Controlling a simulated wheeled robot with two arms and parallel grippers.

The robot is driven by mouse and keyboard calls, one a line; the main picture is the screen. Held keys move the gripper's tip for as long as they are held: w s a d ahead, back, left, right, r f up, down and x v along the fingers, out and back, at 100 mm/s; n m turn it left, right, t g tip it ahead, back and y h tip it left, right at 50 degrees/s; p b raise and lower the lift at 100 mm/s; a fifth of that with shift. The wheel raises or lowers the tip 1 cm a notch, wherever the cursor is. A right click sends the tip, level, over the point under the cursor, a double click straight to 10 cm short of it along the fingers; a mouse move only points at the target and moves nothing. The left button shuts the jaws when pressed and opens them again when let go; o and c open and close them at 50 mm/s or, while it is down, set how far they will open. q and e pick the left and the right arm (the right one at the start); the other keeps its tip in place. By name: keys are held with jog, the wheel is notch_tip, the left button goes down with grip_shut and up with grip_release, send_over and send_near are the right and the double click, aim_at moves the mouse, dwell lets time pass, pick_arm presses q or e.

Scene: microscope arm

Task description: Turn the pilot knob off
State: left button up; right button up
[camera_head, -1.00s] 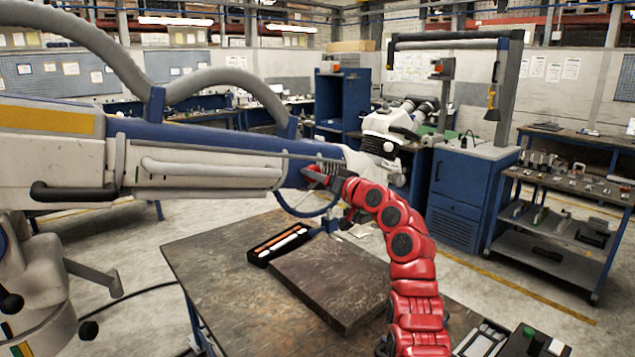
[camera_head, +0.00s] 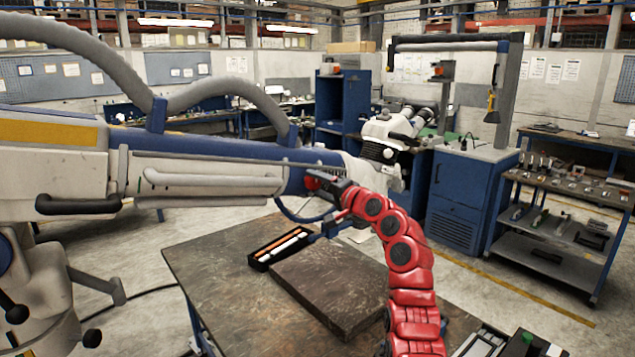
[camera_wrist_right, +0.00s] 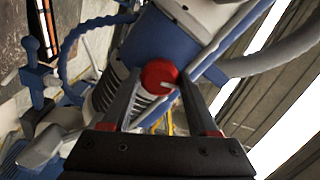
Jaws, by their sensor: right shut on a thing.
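The round red pilot knob (camera_wrist_right: 158,72) with a pale pointer mark sits on the blue arm of the microscope stand, seen in the right wrist view. My right gripper (camera_wrist_right: 160,88) is shut on this knob, one dark finger at each side of it. In the head view, my right gripper (camera_head: 322,182) is at the far end of the blue and white microscope arm (camera_head: 225,148), just short of the white microscope head (camera_head: 388,135). The knob is hard to tell apart from my red gripper there. My left gripper is not in view.
A worktable (camera_head: 215,270) below holds a dark flat plate (camera_head: 330,295) and a black tray (camera_head: 262,259) of tools. A blue hose loops under the microscope arm. A blue cabinet (camera_head: 457,200) and a shelf cart stand to the right.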

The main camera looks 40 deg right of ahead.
jog(key=shift+m, duration=0.4)
jog(key=o, duration=1.4)
jog(key=shift+c, duration=0.2)
jog(key=shift+s+d, duration=0.15)
jog(key=shift+s, duration=0.45)
jog(key=s+d+b, duration=0.1)
jog(key=s+b, duration=0.4)
jog(key=s, duration=1.1)
jog(key=shift+d, duration=0.1)
